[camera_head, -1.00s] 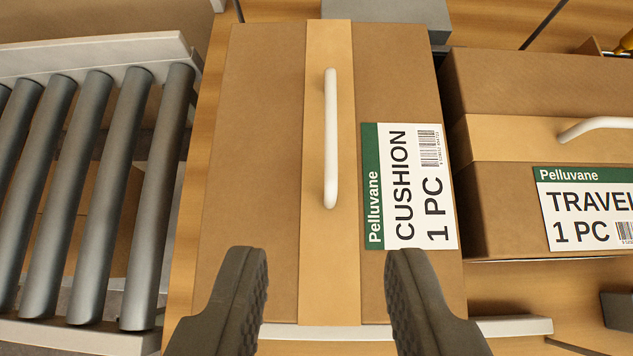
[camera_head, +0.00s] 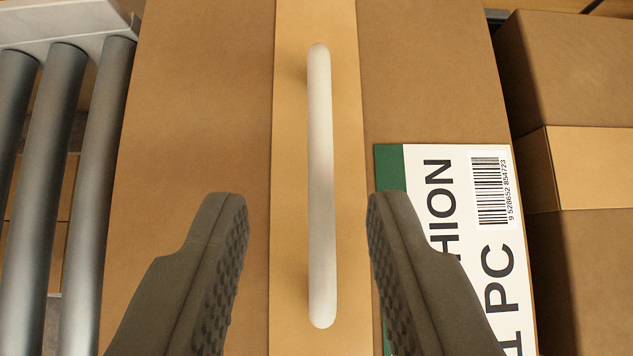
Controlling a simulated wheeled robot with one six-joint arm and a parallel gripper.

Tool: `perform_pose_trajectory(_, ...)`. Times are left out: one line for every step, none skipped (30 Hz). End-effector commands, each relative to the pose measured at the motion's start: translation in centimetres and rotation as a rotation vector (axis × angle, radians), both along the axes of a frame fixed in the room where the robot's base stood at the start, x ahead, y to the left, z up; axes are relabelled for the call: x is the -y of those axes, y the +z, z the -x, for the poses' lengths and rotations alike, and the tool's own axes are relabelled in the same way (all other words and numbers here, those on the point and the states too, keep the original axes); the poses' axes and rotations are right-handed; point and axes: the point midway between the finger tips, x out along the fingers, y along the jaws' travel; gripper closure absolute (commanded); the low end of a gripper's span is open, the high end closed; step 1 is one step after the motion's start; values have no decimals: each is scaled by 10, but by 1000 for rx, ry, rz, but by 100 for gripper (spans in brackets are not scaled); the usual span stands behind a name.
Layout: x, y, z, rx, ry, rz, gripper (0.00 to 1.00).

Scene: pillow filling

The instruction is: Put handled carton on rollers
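The handled carton (camera_head: 190,120) is a brown box with a tan tape strip down its middle and a green and white label (camera_head: 490,260) on its right part. A white bar handle (camera_head: 320,180) stands on the tape, running up and down the picture. My gripper (camera_head: 306,205) is open, with one dark ridged finger on each side of the handle's lower half and gaps on both sides. The fingers do not touch the handle. The rollers (camera_head: 48,180) are grey cylinders at the left edge, beside the carton.
A second brown carton (camera_head: 580,80) with a tan tape band stands close on the right, with a narrow dark gap between the two. The pale frame (camera_head: 60,20) of the roller conveyor shows at the upper left.

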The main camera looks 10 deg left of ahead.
Motion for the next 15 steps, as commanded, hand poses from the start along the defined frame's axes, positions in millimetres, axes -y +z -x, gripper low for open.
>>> perform_pose_trajectory(0,-2,-2,-1,0,0,66)
perform_pose_trajectory(0,-4,-4,-2,-1,0,66)
perform_pose_trajectory(0,-7,-7,-3,-1,0,66)
perform_pose_trajectory(0,-9,-10,-3,-1,0,66)
perform_pose_trajectory(0,-11,-13,-3,-1,1,66)
perform_pose_trajectory(-1,-14,-17,-3,-1,1,66)
perform_pose_trajectory(-1,-17,-20,-2,-1,1,66)
perform_pose_trajectory(-1,-20,-24,-2,-1,1,66)
perform_pose_trajectory(-2,-24,-28,-3,-1,2,66)
perform_pose_trajectory(-3,-26,-30,-3,0,1,66)
perform_pose_trajectory(-4,-28,-33,-2,0,1,66)
perform_pose_trajectory(-5,-31,-35,-2,0,1,66)
perform_pose_trajectory(-5,-32,-36,-1,0,0,66)
perform_pose_trajectory(-5,-33,-37,-1,0,0,66)
perform_pose_trajectory(-6,-34,-38,0,0,0,66)
